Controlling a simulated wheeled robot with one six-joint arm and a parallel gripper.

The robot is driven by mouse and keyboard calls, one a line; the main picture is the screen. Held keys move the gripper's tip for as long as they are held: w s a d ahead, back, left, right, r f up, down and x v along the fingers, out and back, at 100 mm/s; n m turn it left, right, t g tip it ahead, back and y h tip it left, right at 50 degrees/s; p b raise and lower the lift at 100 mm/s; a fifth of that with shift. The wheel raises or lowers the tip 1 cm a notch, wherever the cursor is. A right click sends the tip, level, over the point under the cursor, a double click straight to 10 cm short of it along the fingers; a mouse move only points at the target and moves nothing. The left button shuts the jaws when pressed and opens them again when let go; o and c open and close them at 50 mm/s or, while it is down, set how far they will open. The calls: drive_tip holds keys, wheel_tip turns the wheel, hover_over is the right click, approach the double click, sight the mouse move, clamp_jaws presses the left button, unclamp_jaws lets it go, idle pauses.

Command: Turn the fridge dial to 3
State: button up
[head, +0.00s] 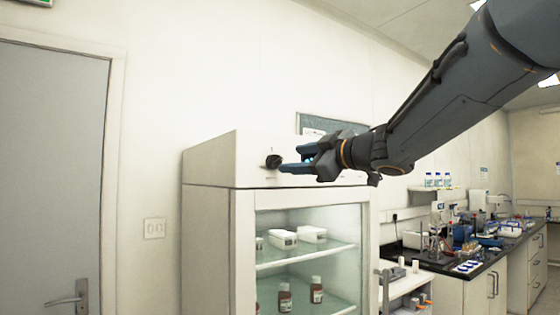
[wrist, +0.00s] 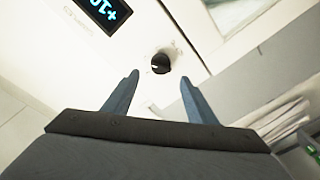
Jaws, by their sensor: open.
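The fridge dial (head: 273,161) is a small black round knob on the white upper panel of the fridge (head: 208,165). In the wrist view the dial (wrist: 160,63) lies just beyond and between my two fingertips, with a pale pointer mark toward the left of the picture. The scale marks around it are too small to read. My gripper (head: 294,159) is open and empty, its blue-grey fingers reaching toward the dial from the right. In the wrist view my gripper (wrist: 159,78) shows a clear gap between fingers, apart from the dial.
A dark display (wrist: 103,12) with blue digits, partly cut off, sits near the dial. Below the panel, the glass fridge front (head: 300,225) shows shelves with white boxes and brown bottles. A cluttered lab bench (head: 470,262) stands right; a grey door (head: 50,170) stands left.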

sight(278, 160)
drive_tip(key=p+x, duration=0.1)
drive_tip(key=x, duration=0.6)
drive_tip(key=shift+w+f+p, duration=0.1)
drive_tip(key=shift+p, duration=0.25)
drive_tip(key=c, duration=1)
